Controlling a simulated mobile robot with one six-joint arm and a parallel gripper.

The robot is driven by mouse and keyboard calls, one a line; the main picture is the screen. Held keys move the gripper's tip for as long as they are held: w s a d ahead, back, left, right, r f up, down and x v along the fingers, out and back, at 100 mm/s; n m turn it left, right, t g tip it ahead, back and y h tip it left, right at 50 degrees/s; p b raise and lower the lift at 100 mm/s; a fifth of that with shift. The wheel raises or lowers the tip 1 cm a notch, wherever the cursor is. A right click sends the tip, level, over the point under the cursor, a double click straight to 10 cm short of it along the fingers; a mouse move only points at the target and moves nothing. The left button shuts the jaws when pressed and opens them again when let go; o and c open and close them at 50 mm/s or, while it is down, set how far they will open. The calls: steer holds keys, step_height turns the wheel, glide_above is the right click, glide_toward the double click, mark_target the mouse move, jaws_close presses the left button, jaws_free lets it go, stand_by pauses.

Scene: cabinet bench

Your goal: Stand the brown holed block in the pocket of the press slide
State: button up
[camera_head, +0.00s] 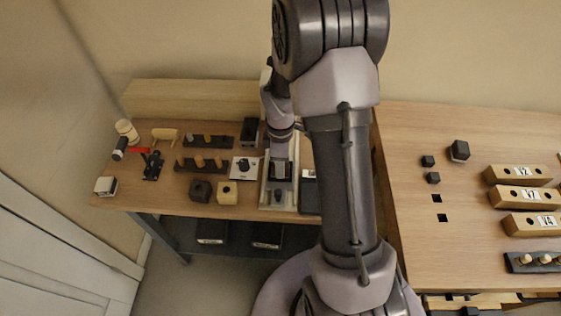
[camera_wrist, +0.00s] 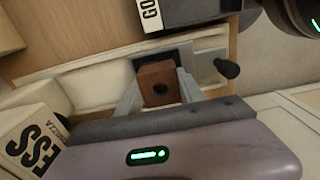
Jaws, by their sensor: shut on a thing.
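In the wrist view the brown holed block (camera_wrist: 161,85) sits between the two pale fingers of my gripper (camera_wrist: 160,88), with its round hole facing the camera. My gripper is shut on it. A pale channel, which looks like the press slide (camera_wrist: 93,88), runs behind the block, with a dark area directly beyond it. I cannot tell whether the block touches the pocket or hangs above it. In the head view my gripper (camera_head: 280,172) is over the pale slide (camera_head: 265,190) at the bench's right end; the held block is not clear there.
A box lettered "ESS" (camera_wrist: 35,140) stands close at left in the wrist view, and a dark box lettered "GO" (camera_wrist: 185,12) beyond. In the head view a dark brown block (camera_head: 200,191) and a pale holed block (camera_head: 227,193) stand left of the slide. Pegged racks (camera_head: 203,164) lie behind.

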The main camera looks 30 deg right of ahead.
steer(key=shift+f, duration=0.25)
stand_by(0.7)
steer(key=o, duration=1.4)
steer(key=shift+o, duration=0.2)
steer(key=shift+s+f, duration=0.1)
steer(key=shift+s+a, duration=0.1)
steer(key=shift+c, duration=1.2)
steer(key=r+p, duration=0.6)
steer(key=r, duration=0.1)
steer(key=shift+w+r, duration=0.2)
steer(key=shift+f, duration=0.1)
